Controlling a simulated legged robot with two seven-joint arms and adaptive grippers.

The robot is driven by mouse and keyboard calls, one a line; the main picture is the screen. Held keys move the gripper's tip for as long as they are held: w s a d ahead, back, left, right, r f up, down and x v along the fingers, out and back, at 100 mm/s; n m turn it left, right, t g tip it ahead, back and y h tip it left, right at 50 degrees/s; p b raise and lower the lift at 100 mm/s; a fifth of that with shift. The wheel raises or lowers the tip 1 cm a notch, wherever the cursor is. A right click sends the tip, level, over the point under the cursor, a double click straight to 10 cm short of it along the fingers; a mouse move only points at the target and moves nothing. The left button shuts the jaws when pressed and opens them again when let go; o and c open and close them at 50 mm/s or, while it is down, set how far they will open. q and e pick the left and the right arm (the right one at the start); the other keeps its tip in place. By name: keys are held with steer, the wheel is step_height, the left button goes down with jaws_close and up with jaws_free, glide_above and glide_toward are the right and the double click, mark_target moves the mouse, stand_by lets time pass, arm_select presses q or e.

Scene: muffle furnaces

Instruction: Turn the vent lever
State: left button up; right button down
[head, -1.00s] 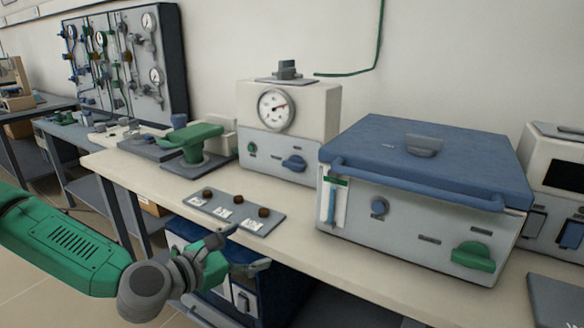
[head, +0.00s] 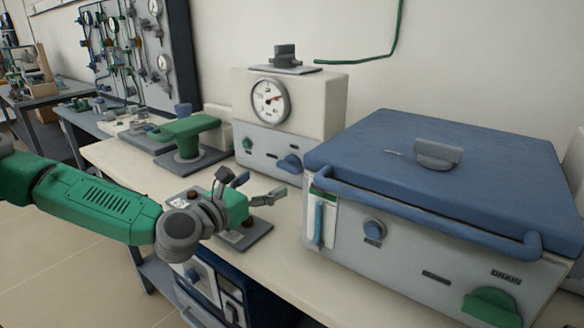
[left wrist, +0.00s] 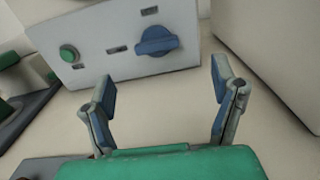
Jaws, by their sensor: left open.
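A cream and grey furnace with a round gauge stands against the wall. Its front has a blue lever-like knob (head: 289,163), which also shows in the left wrist view (left wrist: 157,41), and a small green button (head: 247,143). A grey handle-like piece (head: 285,54) stands on its top. I cannot read which part is labelled vent. My left gripper (head: 260,187) is open and empty, in front of and below the blue knob in the head view. In the left wrist view its fingers (left wrist: 164,90) are spread apart, with the knob beyond them. My right gripper is out of view.
A large blue-lidded box (head: 420,250) with a front handle bar, a blue knob and a green DRAIN knob (head: 492,307) stands close on the right. A green press-like device (head: 185,130) stands on the left. A small panel (head: 250,237) lies beneath my left gripper.

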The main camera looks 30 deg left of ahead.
mark_target(286, 169)
arm_select(q)
steer(key=w, duration=0.6)
steer(key=w+b, duration=0.1)
steer(key=w, duration=0.2)
steer(key=shift+w+a+f, duration=0.2)
steer(key=shift+w+f, duration=0.05)
steer(key=shift+f, duration=0.05)
steer(key=shift+w+d+r, duration=0.15)
steer(key=shift+w+d, duration=0.25)
steer(key=shift+w, duration=0.05)
steer(key=shift+a, duration=0.2)
steer(key=c, duration=1.2)
